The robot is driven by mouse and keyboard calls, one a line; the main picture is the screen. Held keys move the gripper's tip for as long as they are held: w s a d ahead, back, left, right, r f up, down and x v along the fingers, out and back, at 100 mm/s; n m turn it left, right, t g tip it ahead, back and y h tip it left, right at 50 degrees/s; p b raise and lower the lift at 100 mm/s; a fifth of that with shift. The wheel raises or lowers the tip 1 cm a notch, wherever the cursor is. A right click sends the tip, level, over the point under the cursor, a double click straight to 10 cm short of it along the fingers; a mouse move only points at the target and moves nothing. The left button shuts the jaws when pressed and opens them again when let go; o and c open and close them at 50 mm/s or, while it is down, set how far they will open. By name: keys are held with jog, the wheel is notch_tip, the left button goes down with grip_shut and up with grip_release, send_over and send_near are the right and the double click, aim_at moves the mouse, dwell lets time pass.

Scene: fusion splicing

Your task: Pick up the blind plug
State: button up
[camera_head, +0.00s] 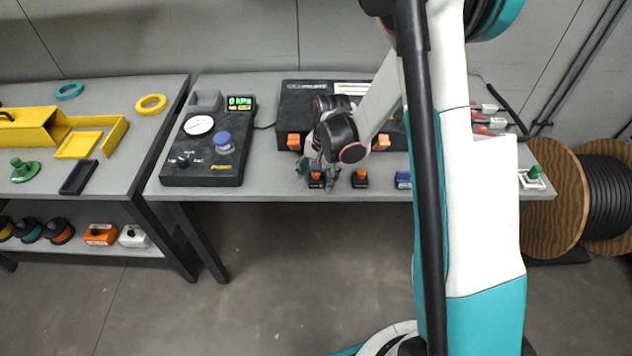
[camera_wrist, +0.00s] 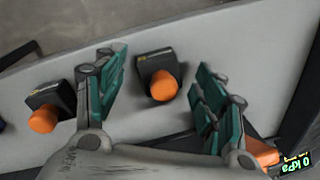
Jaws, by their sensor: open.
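Two small black blocks with orange knobs stand near the bench's front edge, and both look like plugs. No label shows which one is the blind plug. One black-and-orange plug (camera_wrist: 160,82) sits between my open fingers in the wrist view, with gaps on both sides. In the head view this plug (camera_head: 317,180) is partly hidden by my gripper (camera_head: 318,172). The second plug (camera_wrist: 47,110) is outside my fingers at the left in the wrist view, and just right of my gripper in the head view (camera_head: 360,179). My gripper (camera_wrist: 160,75) is empty.
A black case (camera_head: 290,103) with orange latches is behind. A blue block (camera_head: 403,180) lies right along the front edge. A second table (camera_head: 130,125) is left.

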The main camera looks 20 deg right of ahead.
jog(key=shift+r, duration=0.1)
jog(key=c, duration=1)
jog(key=shift+r, duration=0.1)
